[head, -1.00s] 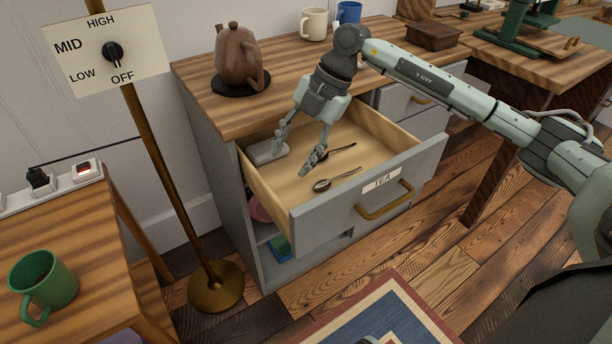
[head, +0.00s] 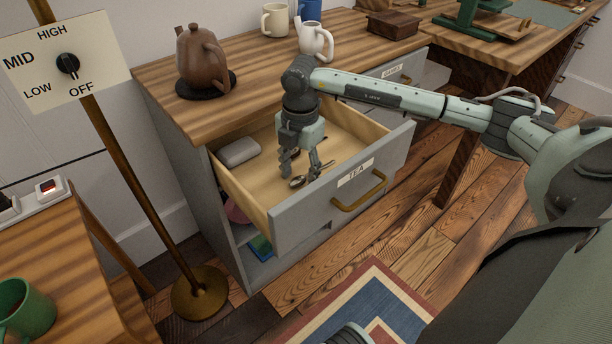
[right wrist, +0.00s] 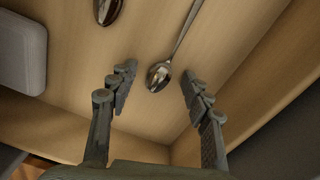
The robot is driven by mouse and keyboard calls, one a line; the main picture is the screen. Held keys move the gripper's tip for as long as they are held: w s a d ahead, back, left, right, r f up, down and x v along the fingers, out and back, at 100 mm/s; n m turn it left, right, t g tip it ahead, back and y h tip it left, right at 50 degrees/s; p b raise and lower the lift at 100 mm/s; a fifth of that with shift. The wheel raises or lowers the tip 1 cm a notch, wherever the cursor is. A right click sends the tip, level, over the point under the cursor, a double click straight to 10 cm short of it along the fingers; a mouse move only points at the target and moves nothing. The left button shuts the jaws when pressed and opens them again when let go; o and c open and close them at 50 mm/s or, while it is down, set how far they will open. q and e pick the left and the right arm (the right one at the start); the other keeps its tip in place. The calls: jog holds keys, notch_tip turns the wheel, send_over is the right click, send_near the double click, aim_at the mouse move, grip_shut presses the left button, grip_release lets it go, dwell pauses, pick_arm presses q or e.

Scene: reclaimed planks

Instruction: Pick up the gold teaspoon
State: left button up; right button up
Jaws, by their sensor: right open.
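The open drawer (head: 345,211) labelled TEA holds two spoons. The nearer spoon (head: 298,182) has its handle pointing up and right. In the right wrist view this spoon (right wrist: 160,76) looks silvery with brownish reflections, and its bowl lies between my spread fingers. The farther spoon (right wrist: 108,10) looks darker and is cut off at the top of that view. I cannot tell clearly which spoon is gold. My right gripper (head: 301,175) is open and points down into the drawer over the nearer spoon, with nothing held.
A grey box (head: 239,151) lies at the drawer's back left. The drawer walls and front stand close around my right gripper. On the counter are a brown teapot (head: 200,58), a white jug (head: 313,38) and mugs (head: 275,20). A pole with a dial sign (head: 68,65) stands left.

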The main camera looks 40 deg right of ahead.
jog(key=shift+c, duration=0.6)
jog(key=c, duration=0.9)
jog(key=shift+o, duration=0.2)
jog(key=shift+r, duration=0.1)
